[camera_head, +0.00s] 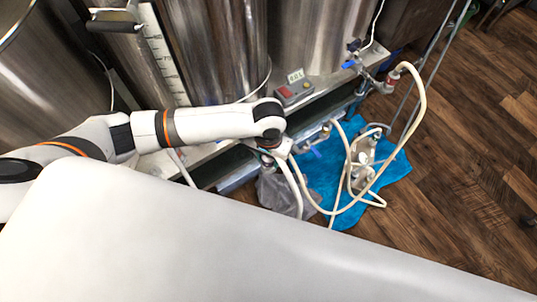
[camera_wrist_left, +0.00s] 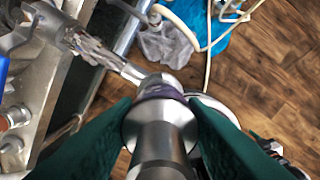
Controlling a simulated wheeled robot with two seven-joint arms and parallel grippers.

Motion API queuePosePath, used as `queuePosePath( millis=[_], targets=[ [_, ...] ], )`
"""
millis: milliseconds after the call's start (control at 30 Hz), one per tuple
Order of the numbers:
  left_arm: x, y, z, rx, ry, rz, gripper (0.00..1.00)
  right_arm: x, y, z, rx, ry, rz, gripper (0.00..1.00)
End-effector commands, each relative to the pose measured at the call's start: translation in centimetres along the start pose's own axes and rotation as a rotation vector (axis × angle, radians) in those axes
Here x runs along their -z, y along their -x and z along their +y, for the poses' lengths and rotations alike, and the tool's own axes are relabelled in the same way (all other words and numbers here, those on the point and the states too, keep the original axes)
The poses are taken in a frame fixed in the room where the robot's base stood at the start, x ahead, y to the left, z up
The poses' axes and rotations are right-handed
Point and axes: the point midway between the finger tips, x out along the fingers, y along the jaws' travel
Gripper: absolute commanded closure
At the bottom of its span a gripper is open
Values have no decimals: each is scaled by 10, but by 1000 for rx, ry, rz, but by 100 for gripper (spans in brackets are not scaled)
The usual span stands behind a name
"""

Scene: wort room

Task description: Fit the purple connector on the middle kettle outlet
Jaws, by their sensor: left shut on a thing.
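My left gripper (camera_head: 277,150) is at the front of the kettle stand in the head view, and my own arm partly hides it. In the left wrist view its dark green fingers (camera_wrist_left: 161,135) are shut on the metal connector (camera_wrist_left: 160,122), which has a purple ring (camera_wrist_left: 158,92). A metal outlet pipe (camera_wrist_left: 108,57) comes from the upper left and its end meets or overlaps the connector's front edge. I cannot tell whether the two are joined. The middle kettle (camera_head: 215,50) stands behind my arm. My right gripper is not in view.
Another steel kettle (camera_head: 320,35) stands to the right, with a blue-handled valve (camera_head: 351,62). A cream hose (camera_head: 421,95) loops around a pump (camera_head: 362,158) on a blue cloth (camera_head: 325,175). A grey bag (camera_head: 280,190) lies below the gripper. Wooden floor at right is mostly clear.

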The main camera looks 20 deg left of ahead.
Motion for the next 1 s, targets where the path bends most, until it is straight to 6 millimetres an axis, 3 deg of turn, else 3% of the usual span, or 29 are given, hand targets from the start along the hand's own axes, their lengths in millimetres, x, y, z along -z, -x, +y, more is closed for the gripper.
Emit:
queuePosePath(
  millis=[100,133,267,533,667,1000],
  targets=[
    [0,-3,0,0,0,0,89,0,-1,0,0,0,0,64],
    [0,-2,0,0,0,-1,58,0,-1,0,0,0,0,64],
    [0,-2,0,0,0,-1,37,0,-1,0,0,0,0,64],
    [0,-1,0,0,0,0,37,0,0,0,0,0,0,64],
    [-1,8,0,2,0,-3,37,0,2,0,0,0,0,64],
    [-1,77,0,3,-1,-4,37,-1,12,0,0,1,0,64]
  ],
)
